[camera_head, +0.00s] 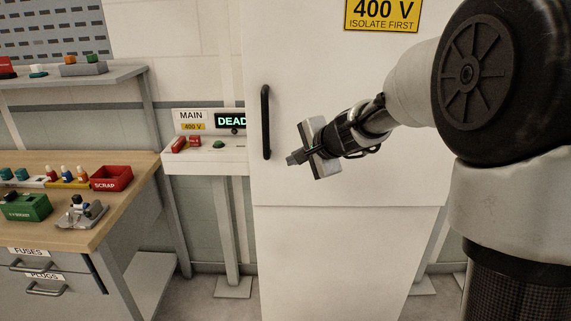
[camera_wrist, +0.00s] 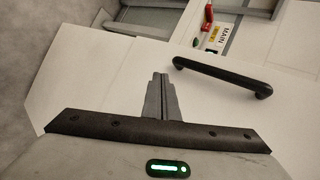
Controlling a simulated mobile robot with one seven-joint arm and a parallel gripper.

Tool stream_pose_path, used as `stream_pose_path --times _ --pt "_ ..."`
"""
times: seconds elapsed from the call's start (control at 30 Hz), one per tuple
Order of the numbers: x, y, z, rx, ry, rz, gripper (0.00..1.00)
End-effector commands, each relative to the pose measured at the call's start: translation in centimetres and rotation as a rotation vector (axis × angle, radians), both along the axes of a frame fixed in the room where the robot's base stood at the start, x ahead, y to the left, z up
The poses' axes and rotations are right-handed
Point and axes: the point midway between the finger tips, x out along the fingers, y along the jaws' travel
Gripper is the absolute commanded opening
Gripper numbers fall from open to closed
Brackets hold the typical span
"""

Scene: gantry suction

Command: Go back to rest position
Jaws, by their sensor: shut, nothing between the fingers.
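My gripper (camera_head: 291,159) is shut and empty in the head view, in front of the white cabinet door (camera_head: 330,80). It stands a little to the right of the door's black vertical handle (camera_head: 265,122), apart from it. In the wrist view the shut fingers (camera_wrist: 161,80) point at the white door, and the handle (camera_wrist: 222,77) lies to their right, not held. The door looks closed.
A control box (camera_head: 205,160) marked MAIN 400 V, with a DEAD display, is left of the cabinet.

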Motion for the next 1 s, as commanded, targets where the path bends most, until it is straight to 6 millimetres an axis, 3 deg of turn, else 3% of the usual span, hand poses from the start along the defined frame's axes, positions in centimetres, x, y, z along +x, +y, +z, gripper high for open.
stream_pose_path --times 0.27,0.37,0.47,0.53,0.7,0.83,1.0 --pt "-2.4 -0.9 2.1 -0.016 -0.005 0.021 0.0" --pt "-5.1 -0.5 4.1 -0.086 -0.024 0.094 0.0" --pt "-10.2 -0.4 6.6 -0.222 -0.048 0.225 0.0" --pt "-14.8 -0.8 7.9 -0.346 -0.058 0.331 0.0" --pt "-25.5 -3.9 8.7 -0.66 -0.038 0.552 0.0" --pt "-31.3 -7.2 8.2 -0.859 0.0 0.653 0.0" --pt "-35.1 -10.1 7.6 -1.004 0.043 0.713 0.0"
